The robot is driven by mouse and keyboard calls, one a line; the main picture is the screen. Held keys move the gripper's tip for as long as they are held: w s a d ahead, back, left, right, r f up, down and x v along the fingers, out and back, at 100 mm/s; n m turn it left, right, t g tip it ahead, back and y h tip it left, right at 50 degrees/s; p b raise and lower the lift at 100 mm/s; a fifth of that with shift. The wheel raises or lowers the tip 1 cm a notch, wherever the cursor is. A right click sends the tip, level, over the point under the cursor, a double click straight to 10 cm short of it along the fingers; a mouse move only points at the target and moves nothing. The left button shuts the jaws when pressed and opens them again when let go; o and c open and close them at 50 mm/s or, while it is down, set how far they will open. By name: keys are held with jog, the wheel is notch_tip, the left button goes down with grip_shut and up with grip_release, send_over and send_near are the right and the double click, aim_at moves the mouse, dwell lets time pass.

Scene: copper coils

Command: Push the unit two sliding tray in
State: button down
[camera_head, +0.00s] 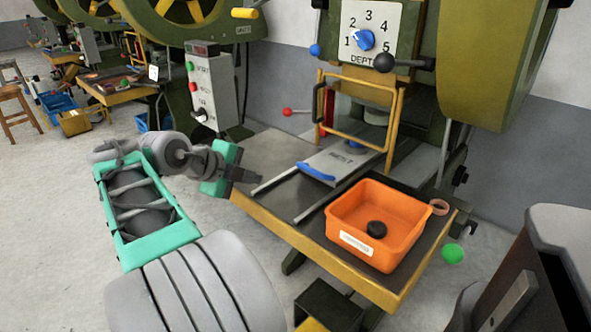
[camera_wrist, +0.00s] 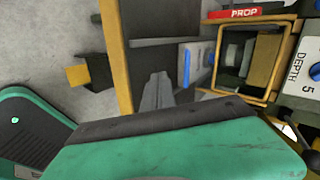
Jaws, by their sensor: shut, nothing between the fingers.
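The unit two sliding tray (camera_head: 347,158) is a flat grey plate with lettering and a blue handle (camera_head: 316,172) on its front edge. It lies between two thin rails on the bench, partly out in front of the press opening. The tray also shows in the wrist view (camera_wrist: 199,58), with its blue handle (camera_wrist: 187,68) facing my fingers. My gripper (camera_head: 257,178) is shut and empty over the bench's left front edge. It is left of the handle and apart from it. In the wrist view my fingertips (camera_wrist: 156,80) are left of and below the handle.
An orange bin (camera_head: 342,222) holding a black puck (camera_head: 376,229) stands on the bench right of the rails. A copper ring (camera_head: 439,206) lies behind it. A yellow guard frame (camera_head: 398,115) stands raised at the press opening. The bench left of the rails is clear.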

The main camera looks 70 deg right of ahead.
jog(key=s+d+f+m+b, duration=0.1)
jog(key=d, duration=0.1)
jog(key=s+d+f+b, duration=0.1)
jog(key=s+d+f, duration=0.1)
jog(key=d, duration=0.1)
jog(key=s+d+f+m+g, duration=0.1)
jog(key=s+d, duration=0.1)
jog(key=shift+s+d+f+m+b, duration=0.2)
jog(key=shift+d+f+m+b, duration=0.1)
jog(key=shift+d+f+b, duration=0.1)
jog(key=d, duration=0.1)
jog(key=s+d, duration=0.1)
jog(key=d, duration=0.1)
jog(key=shift+s+d+r+b, duration=0.2)
jog(key=shift+d+b, duration=0.05)
jog(key=shift+b, duration=0.05)
jog(key=shift+s+d+r, duration=0.1)
jog(key=shift+d+r, duration=0.05)
jog(key=shift+d, duration=0.2)
